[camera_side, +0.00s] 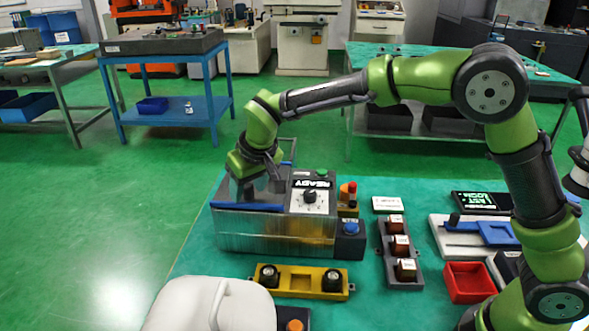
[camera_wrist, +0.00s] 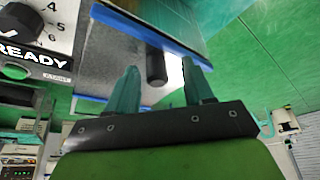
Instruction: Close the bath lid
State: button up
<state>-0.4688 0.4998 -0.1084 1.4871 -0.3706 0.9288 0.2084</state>
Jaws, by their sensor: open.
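The bath is part of a grey metal box (camera_side: 270,235) on the green table, with a blue strip (camera_side: 247,206) along its top front edge at the left. My gripper (camera_side: 262,187) is over this left part of the box, pointing down. In the wrist view its two teal fingers (camera_wrist: 164,84) are apart, with a dark upright cylinder (camera_wrist: 156,64) showing between them; I cannot tell if they touch it. A pale panel with blue edging (camera_wrist: 150,30) is beyond the fingers; which part is the lid is not clear. My gripper hides much of the bath top.
A READY panel with a dial (camera_side: 310,197) is just right of my gripper. A yellow fixture with black knobs (camera_side: 301,281) lies in front of the box. A dark block rack (camera_side: 400,255) and a red tray (camera_side: 467,282) are to the right. A pale rounded object (camera_side: 210,305) is front left.

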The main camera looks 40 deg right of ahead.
jog(key=v, duration=1.7)
jog(key=shift+f, duration=0.1)
